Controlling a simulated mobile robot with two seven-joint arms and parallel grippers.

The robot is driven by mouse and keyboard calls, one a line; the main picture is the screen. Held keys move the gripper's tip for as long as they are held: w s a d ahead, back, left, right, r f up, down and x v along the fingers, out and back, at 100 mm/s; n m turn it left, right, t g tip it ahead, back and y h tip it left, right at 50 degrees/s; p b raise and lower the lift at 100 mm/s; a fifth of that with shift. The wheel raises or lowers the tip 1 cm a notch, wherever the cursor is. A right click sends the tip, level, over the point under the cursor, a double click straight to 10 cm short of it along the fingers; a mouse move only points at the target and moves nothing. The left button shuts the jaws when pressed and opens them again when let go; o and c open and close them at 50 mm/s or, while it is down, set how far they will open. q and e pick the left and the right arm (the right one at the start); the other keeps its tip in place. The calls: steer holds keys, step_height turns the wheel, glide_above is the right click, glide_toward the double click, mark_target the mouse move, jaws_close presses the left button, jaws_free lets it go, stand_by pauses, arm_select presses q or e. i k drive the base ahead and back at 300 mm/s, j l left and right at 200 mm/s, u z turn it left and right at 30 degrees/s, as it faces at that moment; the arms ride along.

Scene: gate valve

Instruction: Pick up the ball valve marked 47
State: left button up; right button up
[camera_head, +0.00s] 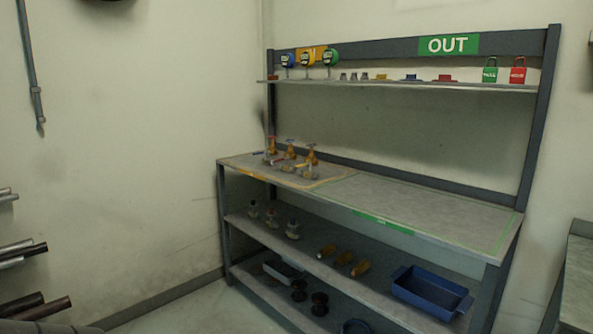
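The back row is brass-coloured valves (311,154). In front are smaller metal valves (288,167), some with reddish parts that may be handles. On the shelf below stand 3 greyish valve-like fittings (292,229). All are too small for any number to be read, so I cannot tell which one is marked 47. Neither of my grippers is in view.
The right part of the bench top (430,205) is clear, outlined in green. An upper shelf (440,86) under the green OUT sign (449,45) holds gauges, small fittings and padlocks. Below are brass cylinders (344,259) and a blue bin (430,289). Pipes (24,258) project at left.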

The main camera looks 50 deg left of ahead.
mark_target(309, 173)
steer(key=u, duration=1.6)
